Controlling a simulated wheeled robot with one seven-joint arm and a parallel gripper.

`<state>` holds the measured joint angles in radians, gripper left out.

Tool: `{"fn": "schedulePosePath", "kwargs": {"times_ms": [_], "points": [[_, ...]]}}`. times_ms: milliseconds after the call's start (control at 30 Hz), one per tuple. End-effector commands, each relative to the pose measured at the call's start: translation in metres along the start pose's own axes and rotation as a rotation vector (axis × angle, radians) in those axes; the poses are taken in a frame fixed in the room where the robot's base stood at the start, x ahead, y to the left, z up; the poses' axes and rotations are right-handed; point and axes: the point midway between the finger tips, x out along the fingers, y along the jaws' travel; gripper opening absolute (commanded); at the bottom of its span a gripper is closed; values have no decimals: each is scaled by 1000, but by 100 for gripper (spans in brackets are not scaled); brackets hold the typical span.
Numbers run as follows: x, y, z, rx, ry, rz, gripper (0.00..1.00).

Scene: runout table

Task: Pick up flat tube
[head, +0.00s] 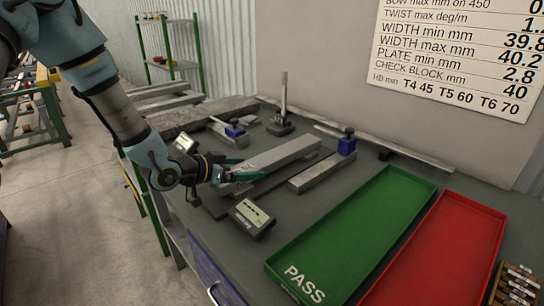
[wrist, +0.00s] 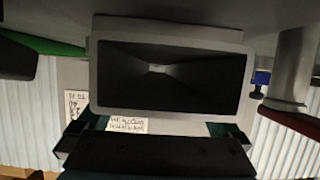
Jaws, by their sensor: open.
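The flat tube (head: 282,153) is a light grey rectangular bar lying over a dark plate on the bench in the head view. In the wrist view the near end of the tube (wrist: 170,28) faces me, a wide hollow rectangle with a dark inside. My gripper (head: 238,169) is at the tube's near left end, with its teal fingers open. In the wrist view the fingers of my gripper (wrist: 157,128) show at the lower left and lower right of the tube end. Whether they touch it I cannot tell.
A shorter grey bar (head: 312,173) lies right of the tube beside a blue block (head: 347,143). A small display box (head: 251,216) stands in front. A green PASS tray (head: 345,240) and a red tray (head: 440,250) lie to the right. A gauge stand (head: 283,115) stands behind.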

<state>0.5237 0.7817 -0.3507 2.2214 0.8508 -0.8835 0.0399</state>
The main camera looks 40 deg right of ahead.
Motion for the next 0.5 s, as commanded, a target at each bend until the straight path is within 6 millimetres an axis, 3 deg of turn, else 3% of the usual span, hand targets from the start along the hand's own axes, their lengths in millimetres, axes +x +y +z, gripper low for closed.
{"fn": "schedulePosePath", "kwargs": {"times_ms": [200, 433, 500], "points": [[20, 0, -1, -1, 0, 0, 100], [22, 0, 0, 0, 0, 0, 100], [21, 0, 0, 0, 0, 0, 92]]}}
